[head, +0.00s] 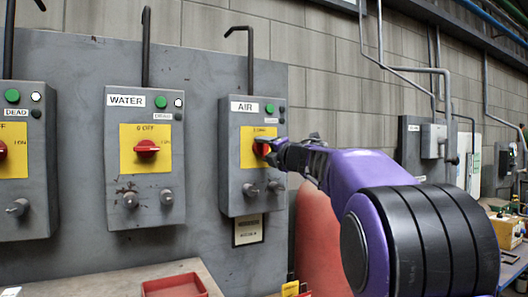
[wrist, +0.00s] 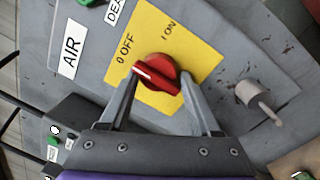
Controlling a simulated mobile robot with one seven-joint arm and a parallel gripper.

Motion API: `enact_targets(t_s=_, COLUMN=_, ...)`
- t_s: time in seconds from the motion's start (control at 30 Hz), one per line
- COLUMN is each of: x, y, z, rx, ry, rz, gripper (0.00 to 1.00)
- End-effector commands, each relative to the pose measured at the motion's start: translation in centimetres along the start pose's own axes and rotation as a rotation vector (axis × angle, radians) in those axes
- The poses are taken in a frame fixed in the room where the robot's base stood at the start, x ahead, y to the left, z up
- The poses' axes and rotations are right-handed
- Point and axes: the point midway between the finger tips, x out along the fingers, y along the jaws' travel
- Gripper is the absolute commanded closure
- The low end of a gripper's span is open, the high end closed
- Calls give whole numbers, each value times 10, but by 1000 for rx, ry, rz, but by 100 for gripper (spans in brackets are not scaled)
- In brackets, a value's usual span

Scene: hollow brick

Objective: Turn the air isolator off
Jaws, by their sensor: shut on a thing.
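The AIR isolator box (head: 230,165) is a grey unit on the panel, with a yellow plate and a red rotary knob (wrist: 158,74). In the wrist view the knob's white-marked end points toward the "0 OFF" print, away from "I ON". My gripper (wrist: 158,80) reaches in from the right in the head view, its two fingers on either side of the knob and shut on it. In the head view my gripper (head: 275,153) covers part of the red knob (head: 260,147).
The WATER box (head: 115,180) stands to the left, with a similar DEAD box (head: 30,195) at the far left. Metal knobs (wrist: 252,95) stick out below the AIR plate. A red tray (head: 175,287) lies on the bench below.

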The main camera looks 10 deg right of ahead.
Motion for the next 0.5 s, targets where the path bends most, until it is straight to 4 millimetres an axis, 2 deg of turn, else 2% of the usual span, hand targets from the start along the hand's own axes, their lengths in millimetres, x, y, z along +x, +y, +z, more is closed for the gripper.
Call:
enact_targets(t_s=0.03, x=-3, y=8, z=8, rx=-5, ry=-15, rz=8, gripper=92)
enact_targets(t_s=0.37, x=-3, y=8, z=8, rx=-6, ry=-15, rz=10, gripper=92)
enact_targets(t_s=0.4, x=-3, y=8, z=8, rx=-5, ry=-15, rz=10, gripper=33)
enact_targets(t_s=0.5, x=-2, y=8, z=7, rx=-5, ry=-13, rz=9, gripper=15)
